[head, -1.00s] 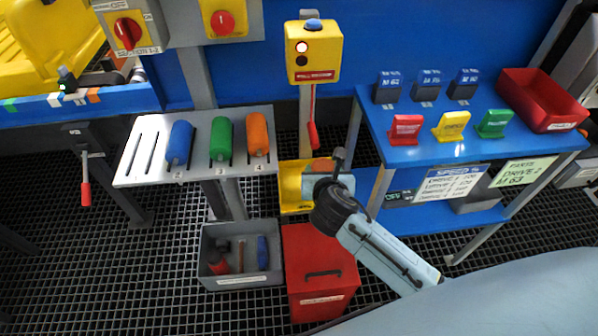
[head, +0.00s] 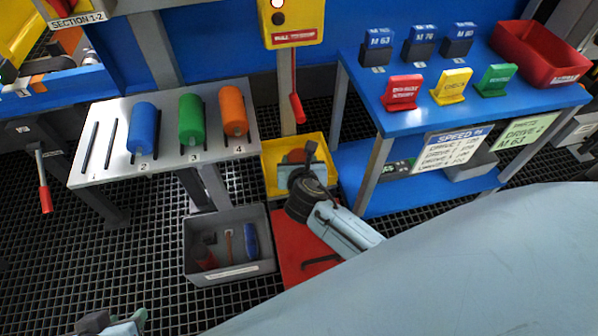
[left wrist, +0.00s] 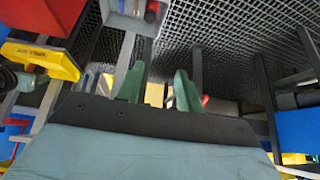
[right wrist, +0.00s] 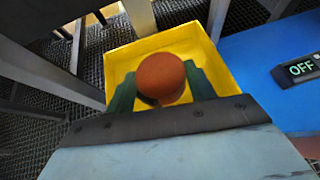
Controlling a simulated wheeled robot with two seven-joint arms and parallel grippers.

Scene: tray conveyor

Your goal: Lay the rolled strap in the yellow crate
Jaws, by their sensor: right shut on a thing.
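The rolled strap is a reddish-brown roll (right wrist: 161,76) between the green fingers of my right gripper (right wrist: 160,84), which is shut on it. In the right wrist view it shows in front of the inside of the yellow crate (right wrist: 208,52). In the head view the crate (head: 268,170) stands low between the two tables, with the strap (head: 296,155) and right gripper (head: 298,166) over it. I cannot tell whether the strap touches the crate floor. My left gripper's fingers stand apart and empty in the left wrist view (left wrist: 158,90); part of that arm shows at the head view's bottom left.
A red box (head: 300,237) stands just in front of the yellow crate, beside a grey bin (head: 262,268) with several items. A table with colored rollers (head: 92,172) is left; a blue shelf table (head: 420,122) is right. A red pull handle (head: 296,108) hangs behind the crate.

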